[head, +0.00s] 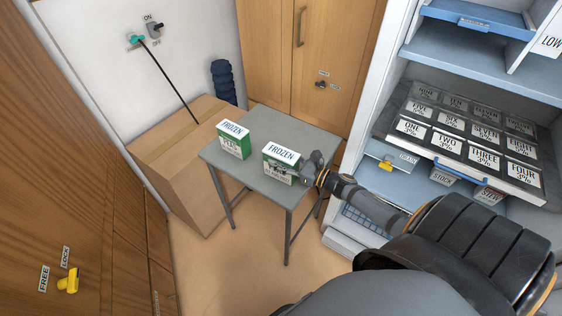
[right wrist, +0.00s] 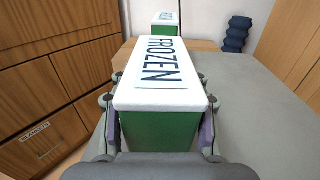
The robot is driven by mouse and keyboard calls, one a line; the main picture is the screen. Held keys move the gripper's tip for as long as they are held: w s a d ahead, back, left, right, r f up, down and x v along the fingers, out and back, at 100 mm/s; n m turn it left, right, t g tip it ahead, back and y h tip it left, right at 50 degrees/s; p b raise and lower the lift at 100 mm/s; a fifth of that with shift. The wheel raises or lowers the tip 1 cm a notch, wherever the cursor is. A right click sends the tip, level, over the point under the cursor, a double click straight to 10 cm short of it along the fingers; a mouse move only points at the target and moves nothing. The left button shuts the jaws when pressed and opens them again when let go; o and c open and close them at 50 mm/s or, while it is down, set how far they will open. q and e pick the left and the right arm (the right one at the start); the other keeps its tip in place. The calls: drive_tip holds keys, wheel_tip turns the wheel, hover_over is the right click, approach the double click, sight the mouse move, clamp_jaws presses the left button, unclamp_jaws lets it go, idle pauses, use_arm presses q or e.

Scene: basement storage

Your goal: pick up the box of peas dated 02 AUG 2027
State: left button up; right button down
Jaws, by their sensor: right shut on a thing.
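Two green boxes with white tops marked FROZEN are at the grey table. The right box (head: 279,158) is between the fingers of my right gripper (head: 308,173), which is shut on it from the right side. In the right wrist view the fingers of my right gripper (right wrist: 160,130) press both sides of this box (right wrist: 158,82). It is upright, at or just above the tabletop; I cannot tell which. The left box (head: 234,140) stands apart on the table, and shows far behind in the right wrist view (right wrist: 165,22). The dates are too small to read surely. My left gripper is out of view.
The grey table (head: 262,118) has bare room around the boxes. A large cardboard box (head: 180,150) stands to its left, with a dark blue ribbed object (head: 223,82) behind. An open shelf unit with a tray of labelled tiles (head: 465,150) stands to the right.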

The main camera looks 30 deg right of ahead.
sight(281, 152)
wheel_tip(281, 152, up, 4)
drive_tip(key=shift+f+p, duration=0.2)
drive_tip(key=shift+p, duration=0.15)
drive_tip(key=s+a+r+p, duration=0.6)
drive_tip(key=s+r+p, duration=0.3)
drive_tip(key=s+p, duration=0.2)
drive_tip(key=shift+s+a+r, duration=0.15)
drive_tip(key=shift+s+r, duration=0.1)
drive_tip(key=shift+s, duration=0.55)
